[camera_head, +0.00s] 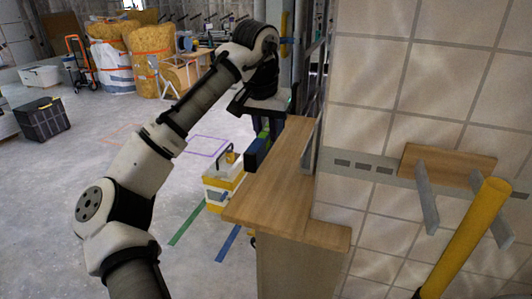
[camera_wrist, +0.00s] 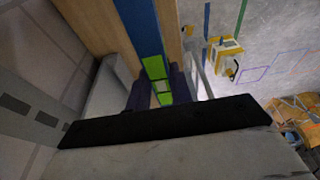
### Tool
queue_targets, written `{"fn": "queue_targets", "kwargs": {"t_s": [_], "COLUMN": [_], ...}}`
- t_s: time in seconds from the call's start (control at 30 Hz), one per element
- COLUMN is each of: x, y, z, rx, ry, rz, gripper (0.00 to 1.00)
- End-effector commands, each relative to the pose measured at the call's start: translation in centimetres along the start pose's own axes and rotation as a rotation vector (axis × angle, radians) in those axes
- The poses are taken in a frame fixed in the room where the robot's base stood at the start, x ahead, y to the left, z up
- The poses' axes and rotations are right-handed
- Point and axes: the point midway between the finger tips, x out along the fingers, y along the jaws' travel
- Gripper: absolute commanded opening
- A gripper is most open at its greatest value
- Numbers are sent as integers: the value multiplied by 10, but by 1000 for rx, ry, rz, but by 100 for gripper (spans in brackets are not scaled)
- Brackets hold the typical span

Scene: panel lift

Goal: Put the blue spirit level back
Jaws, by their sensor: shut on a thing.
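The blue spirit level (camera_wrist: 137,25) with bright green parts runs down from the top of the wrist view into my gripper (camera_wrist: 160,90). The purple-blue fingers lie on either side of it, shut on it. In the head view my gripper (camera_head: 268,127) hangs at the far left end of the wooden ledge (camera_head: 283,175). The dark blue end of the level (camera_head: 257,151) shows there, beside the ledge's left edge. In the wrist view, wood (camera_wrist: 97,25) shows on both sides of the level. I cannot tell whether the level touches the wood.
A tiled wall (camera_head: 380,75) rises right of the ledge, with a small wooden shelf (camera_head: 450,164) on metal brackets. A yellow post (camera_head: 466,238) stands in front. A yellow-and-white toolbox (camera_head: 222,180) stands on the floor left of the ledge. The floor farther left is mostly clear.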

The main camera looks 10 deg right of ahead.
Motion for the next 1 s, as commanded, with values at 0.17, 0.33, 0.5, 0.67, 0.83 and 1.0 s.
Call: {"fn": "queue_targets", "kwargs": {"t_s": [0.17, 0.33, 0.5, 0.67, 0.83, 1.0], "x": [19, 32, 56, 63, 64, 65], "y": [0, 0, 0, 0, 0, 0], "z": [5, 8, 15, 16, 16, 16], "rx": [-1, -1, 0, 0, 0, 0], "ry": [1, 1, 0, 2, 1, 1], "rz": [0, 0, 0, 0, 0, 1], "gripper": [0, 0, 0, 0, 0, 33]}}
